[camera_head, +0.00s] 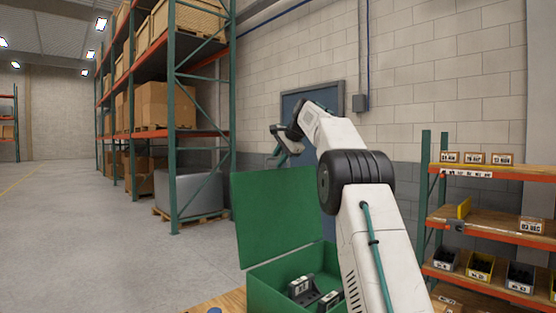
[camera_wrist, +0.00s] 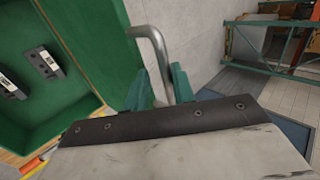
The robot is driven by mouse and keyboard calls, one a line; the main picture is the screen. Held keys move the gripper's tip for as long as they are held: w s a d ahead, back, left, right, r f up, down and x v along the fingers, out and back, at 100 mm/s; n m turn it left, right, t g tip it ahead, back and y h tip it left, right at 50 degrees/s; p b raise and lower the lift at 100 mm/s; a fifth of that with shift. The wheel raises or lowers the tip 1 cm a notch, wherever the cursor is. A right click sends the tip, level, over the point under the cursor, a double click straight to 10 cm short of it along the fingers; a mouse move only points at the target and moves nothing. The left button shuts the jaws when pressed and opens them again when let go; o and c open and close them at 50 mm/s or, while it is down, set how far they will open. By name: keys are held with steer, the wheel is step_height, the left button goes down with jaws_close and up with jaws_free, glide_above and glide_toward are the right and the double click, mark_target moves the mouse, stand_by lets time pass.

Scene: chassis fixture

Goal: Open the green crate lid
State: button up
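The green crate (camera_head: 262,292) stands at the lower middle of the head view. Its green lid (camera_head: 275,212) stands raised, about upright, at the crate's back side. The wrist view shows the crate wall (camera_wrist: 22,138) at left and the lid (camera_wrist: 92,45) beside the opening. A bent grey metal bar (camera_wrist: 150,38), looking like a handle, runs beside the lid. My gripper (camera_wrist: 162,82) has its teal fingers apart, one on each side of the bar in the picture; contact cannot be seen. In the head view my gripper (camera_head: 278,142) appears above the lid's top edge.
Dark parts with white labels (camera_head: 300,287) lie inside the crate. A shelf with small bins (camera_head: 480,266) stands at right. A tall rack with boxes (camera_head: 165,105) stands at left. The floor (camera_head: 120,245) at left is clear.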

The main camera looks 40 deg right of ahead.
steer(key=shift+d, duration=0.2)
steer(key=shift+s, duration=0.1)
steer(key=shift+s+r, duration=0.2)
steer(key=shift+r, duration=0.1)
steer(key=v, duration=0.7)
